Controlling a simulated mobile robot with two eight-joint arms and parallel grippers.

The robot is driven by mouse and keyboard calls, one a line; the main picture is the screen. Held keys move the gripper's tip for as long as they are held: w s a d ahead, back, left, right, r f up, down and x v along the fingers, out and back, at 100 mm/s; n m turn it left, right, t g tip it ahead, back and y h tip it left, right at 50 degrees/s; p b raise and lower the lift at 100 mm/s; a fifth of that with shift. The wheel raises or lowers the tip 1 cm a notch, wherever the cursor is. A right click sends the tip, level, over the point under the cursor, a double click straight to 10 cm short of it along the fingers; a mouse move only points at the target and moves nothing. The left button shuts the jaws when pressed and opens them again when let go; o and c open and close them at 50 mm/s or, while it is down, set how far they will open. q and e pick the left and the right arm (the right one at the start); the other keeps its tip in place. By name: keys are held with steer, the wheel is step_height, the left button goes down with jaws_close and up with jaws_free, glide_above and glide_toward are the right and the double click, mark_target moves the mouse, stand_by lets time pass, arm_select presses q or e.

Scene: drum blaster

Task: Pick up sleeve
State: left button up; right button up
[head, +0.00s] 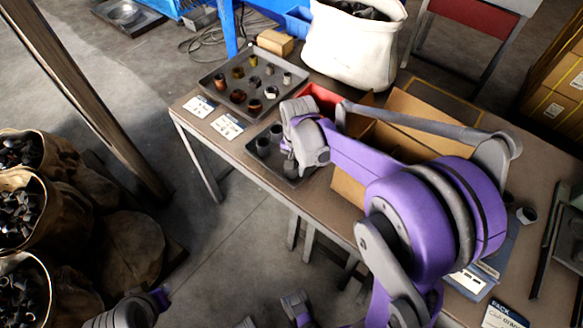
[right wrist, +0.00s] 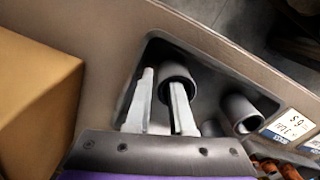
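Dark grey sleeves (head: 262,147) stand in a small dark tray (head: 256,160) at the table's near edge. In the right wrist view, one hollow sleeve (right wrist: 177,71) is at my fingertips and another sleeve (right wrist: 239,108) stands to its right. My right gripper (right wrist: 163,90) is open, its two pale fingers apart. The right finger overlaps the nearer sleeve; the left finger is beside it. I cannot tell whether the right finger is inside the sleeve or in front of it. In the head view my right gripper (head: 291,170) is low over the tray, its fingertips mostly hidden. My left gripper is not clearly seen.
A larger tray (head: 222,85) with several small parts lies behind. An open cardboard box (head: 345,187) stands close to the right of my gripper, with a red bin (head: 318,97) behind. A white bag (head: 350,45) stands at the back. White labels (head: 228,126) lie between the trays.

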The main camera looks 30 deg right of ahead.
jaws_close()
stand_by(1.3)
